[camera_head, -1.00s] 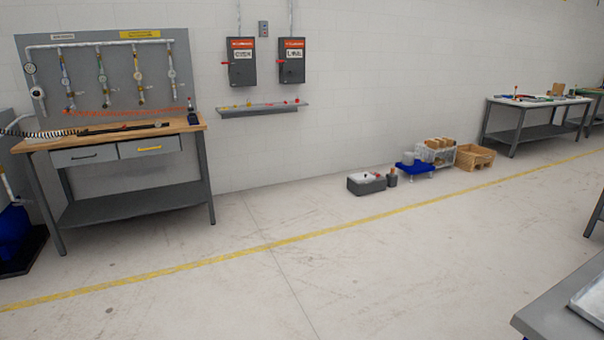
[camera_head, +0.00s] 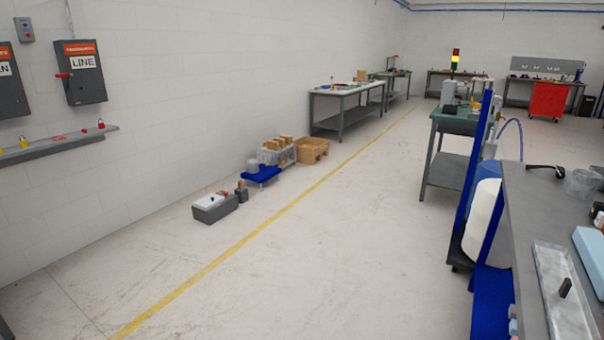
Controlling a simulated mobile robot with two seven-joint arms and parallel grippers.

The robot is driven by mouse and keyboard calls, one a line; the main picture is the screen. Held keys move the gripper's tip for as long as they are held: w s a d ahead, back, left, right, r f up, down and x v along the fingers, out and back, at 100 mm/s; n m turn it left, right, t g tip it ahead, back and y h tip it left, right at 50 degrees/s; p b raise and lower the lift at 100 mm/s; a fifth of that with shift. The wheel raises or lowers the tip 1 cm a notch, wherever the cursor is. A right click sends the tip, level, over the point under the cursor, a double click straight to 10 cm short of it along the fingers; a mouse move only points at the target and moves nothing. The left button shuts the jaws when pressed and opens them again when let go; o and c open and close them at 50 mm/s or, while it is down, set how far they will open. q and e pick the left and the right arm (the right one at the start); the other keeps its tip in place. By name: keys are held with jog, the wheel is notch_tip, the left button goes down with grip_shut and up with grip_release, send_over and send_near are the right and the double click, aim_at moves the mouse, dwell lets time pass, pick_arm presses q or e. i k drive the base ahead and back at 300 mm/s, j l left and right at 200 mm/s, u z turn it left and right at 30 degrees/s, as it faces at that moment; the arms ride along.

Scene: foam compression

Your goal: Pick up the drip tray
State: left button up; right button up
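A long, shallow, light-grey metal tray (camera_head: 537,262) lies on the grey workbench (camera_head: 528,200) at the lower right; it looks like the drip tray, though I cannot be sure. A small dark block (camera_head: 565,288) is on or in it. The tray's near end is cut off by the bottom edge of the view. Neither of my grippers shows.
A light-blue block (camera_head: 592,250), a clear cup (camera_head: 582,182) and a black item (camera_head: 546,170) are on the same bench. A blue frame with a white roll (camera_head: 483,222) stands beside it. A grey box (camera_head: 214,208) sits by the left wall. The middle floor is clear.

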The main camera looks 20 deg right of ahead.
aim_at(569, 316)
jog(key=i+l+z, duration=0.1)
jog(key=i+z, duration=0.15)
jog(key=z, duration=0.2)
jog(key=i+z, duration=0.55)
jog(key=z, duration=0.3)
jog(key=i+j+z, duration=0.2)
jog(key=z, duration=0.25)
